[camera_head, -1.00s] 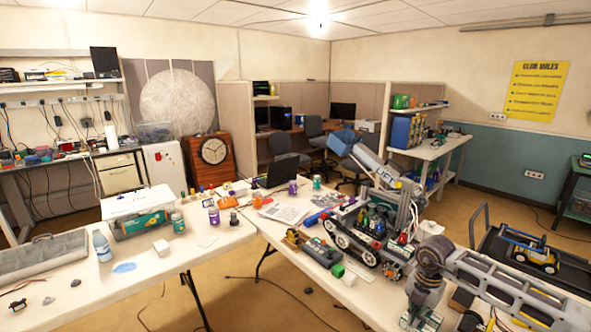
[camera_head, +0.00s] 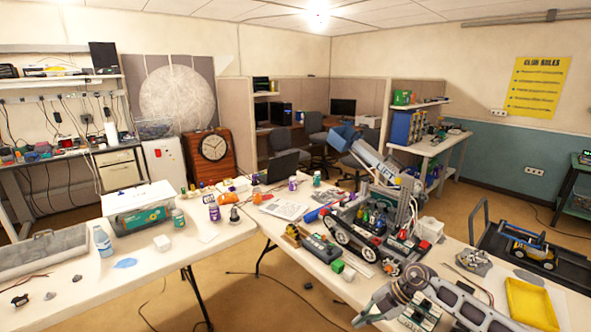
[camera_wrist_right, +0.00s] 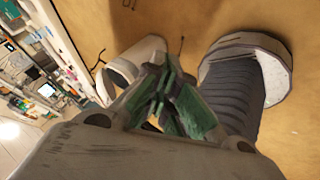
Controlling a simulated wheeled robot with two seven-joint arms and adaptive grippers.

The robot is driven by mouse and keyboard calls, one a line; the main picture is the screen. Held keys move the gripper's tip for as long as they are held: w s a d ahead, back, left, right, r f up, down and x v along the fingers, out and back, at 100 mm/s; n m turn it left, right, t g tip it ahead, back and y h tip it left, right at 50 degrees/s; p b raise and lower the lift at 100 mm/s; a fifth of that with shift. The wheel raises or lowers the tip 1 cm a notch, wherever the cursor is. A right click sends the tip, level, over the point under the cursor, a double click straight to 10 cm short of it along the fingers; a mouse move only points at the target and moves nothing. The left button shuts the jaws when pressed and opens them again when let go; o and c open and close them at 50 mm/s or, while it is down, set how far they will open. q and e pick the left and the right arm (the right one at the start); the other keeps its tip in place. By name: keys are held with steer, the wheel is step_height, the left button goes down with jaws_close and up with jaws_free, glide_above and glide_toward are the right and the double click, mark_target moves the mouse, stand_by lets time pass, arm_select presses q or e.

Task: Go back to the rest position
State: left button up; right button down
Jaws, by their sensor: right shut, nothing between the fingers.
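In the wrist view, the green-padded fingers of my right gripper (camera_wrist_right: 166,92) are shut, with nothing between them. They hang above the tan floor, beside a dark ribbed column with a pale round end and a white rounded part. In the head view, my right arm crosses the lower right edge of the right-hand table (camera_head: 350,292), its grey and silver links low in the picture. I cannot make out the fingertips there. My left arm and gripper are out of view.
On the right-hand table stand a tracked robot (camera_head: 352,235), a white box (camera_head: 430,229) and a yellow tray (camera_head: 530,303). A black cart (camera_head: 490,237) carries a small yellow vehicle (camera_head: 533,252). A water bottle (camera_head: 102,242) stands on the left table. Floor shows between the tables.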

steer(key=w+a+f+m+t+y, duration=0.2)
steer(key=f+m+t, duration=0.2)
steer(key=f, duration=0.2)
steer(key=w+a+f+m+t+y, duration=0.1)
steer(key=w+f+m+t+y, duration=0.1)
steer(key=f+m+t, duration=0.25)
steer(key=s+d+f+m+t+h, duration=0.1)
steer(key=s+d+f+m+h, duration=0.35)
steer(key=f, duration=0.55)
steer(key=s+d+f+m+t+h, duration=0.1)
steer(key=s+d+f+m+h, duration=0.3)
steer(key=f, duration=0.7)
steer(key=s+d+f+m+g+h, duration=0.1)
steer(key=s+d+f+m+g, duration=0.1)
steer(key=s+f, duration=0.65)
steer(key=s+d+f+m+g+h, duration=0.15)
steer(key=s+f, duration=0.45)
steer(key=s, duration=0.6)
steer(key=s+a+f+m+g, duration=0.1)
steer(key=s+f+g, duration=0.2)
steer(key=s, duration=0.9)
steer(key=s+a+f+m+g, duration=0.2)
steer(key=s+f+g, duration=0.1)
steer(key=s, duration=1)
steer(key=shift+s+f+h, duration=0.2)
steer(key=shift+f+h, duration=0.2)
steer(key=shift+f, duration=0.15)
